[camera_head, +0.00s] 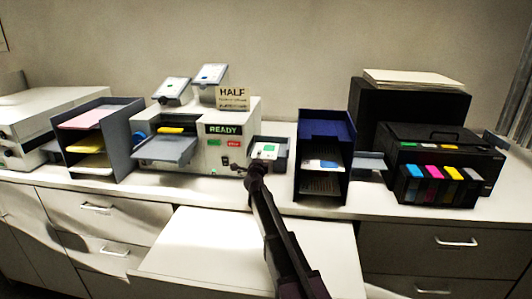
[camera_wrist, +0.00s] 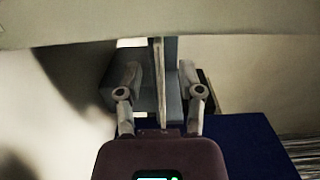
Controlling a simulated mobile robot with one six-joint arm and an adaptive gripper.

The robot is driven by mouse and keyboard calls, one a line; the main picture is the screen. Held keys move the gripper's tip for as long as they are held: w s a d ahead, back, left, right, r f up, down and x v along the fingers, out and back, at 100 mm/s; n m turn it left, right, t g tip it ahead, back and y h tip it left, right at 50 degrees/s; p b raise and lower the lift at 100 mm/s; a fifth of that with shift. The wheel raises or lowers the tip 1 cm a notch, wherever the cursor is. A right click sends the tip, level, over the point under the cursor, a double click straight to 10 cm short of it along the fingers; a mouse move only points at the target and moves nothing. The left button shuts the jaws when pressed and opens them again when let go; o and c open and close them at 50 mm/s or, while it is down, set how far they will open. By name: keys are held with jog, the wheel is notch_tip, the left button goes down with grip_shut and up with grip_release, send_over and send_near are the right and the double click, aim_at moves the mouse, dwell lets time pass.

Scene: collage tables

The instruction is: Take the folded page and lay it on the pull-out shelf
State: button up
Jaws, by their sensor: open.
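The folded page (camera_head: 265,150), white with a small green patch, lies on the grey output tray (camera_head: 283,148) at the right side of the folding machine. In the wrist view, a thin pale upright edge, which seems to be the page seen edge-on (camera_wrist: 158,80), stands between my fingers beside grey tray parts. My gripper (camera_head: 257,170) is at the front of this tray; in the wrist view my gripper (camera_wrist: 160,95) is open, a finger on each side of that edge. I cannot tell whether they touch. The pull-out shelf (camera_head: 190,245) is a bare white board extended below the counter.
The folding machine (camera_head: 215,150) shows READY and a HALF sign. A dark blue sorter (camera_head: 326,125) stands close right of the tray and also shows in the wrist view (camera_wrist: 255,145). A black printer (camera_head: 445,150) is farther right; a grey paper sorter (camera_head: 125,145) is left.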

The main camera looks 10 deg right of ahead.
jog(key=shift+w+d, duration=0.1)
jog(key=shift+w, duration=0.3)
grip_shut()
